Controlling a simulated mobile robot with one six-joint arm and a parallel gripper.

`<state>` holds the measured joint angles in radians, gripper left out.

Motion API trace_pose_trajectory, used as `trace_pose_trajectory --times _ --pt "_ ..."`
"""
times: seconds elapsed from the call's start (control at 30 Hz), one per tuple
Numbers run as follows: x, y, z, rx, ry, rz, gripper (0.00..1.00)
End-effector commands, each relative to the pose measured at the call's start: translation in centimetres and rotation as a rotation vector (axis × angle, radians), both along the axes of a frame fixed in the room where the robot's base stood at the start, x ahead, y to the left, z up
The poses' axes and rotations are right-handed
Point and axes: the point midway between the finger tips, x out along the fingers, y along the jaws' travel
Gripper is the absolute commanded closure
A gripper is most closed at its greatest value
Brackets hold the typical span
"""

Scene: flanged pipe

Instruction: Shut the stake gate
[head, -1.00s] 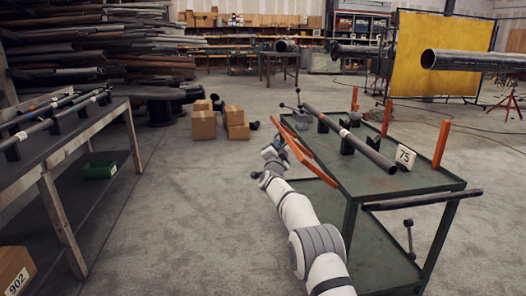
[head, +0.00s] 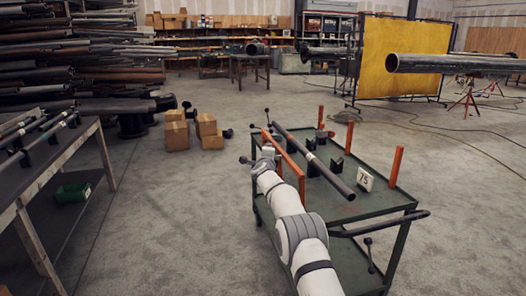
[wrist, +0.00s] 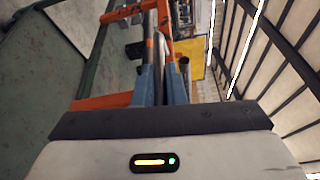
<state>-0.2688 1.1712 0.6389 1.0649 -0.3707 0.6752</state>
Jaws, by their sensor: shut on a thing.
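The stake gate (head: 292,159) is an orange bar frame at the left long side of the green cart (head: 345,207). It looks close to upright along that edge; whether it is fully home or latched I cannot tell. My gripper (head: 267,150) is at the gate's far part, shut on it, the fingers mostly hidden by my wrist in the head view. In the wrist view my blue gripper fingers (wrist: 161,82) are close together, with orange gate bars (wrist: 100,102) beside and beyond them. The exact contact is hidden.
A dark pipe (head: 318,165) with a pale band lies in black supports on the cart. Orange stakes (head: 396,166) stand on the right side, near a "75" sign (head: 365,179). A workbench (head: 48,165) is at left; cardboard boxes (head: 176,133) are on the floor behind.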

Motion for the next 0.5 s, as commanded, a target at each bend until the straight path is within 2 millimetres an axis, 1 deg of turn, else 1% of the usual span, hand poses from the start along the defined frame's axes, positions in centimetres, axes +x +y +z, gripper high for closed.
trace_pose_trajectory --times 0.03,0.2,0.5 --pt "0.1 -0.3 0.7 0.015 0.004 0.001 1.0" --pt "0.4 -1.1 0.7 0.058 0.018 -0.002 1.0" --pt "0.5 -1.6 0.5 0.076 0.024 -0.004 1.0"
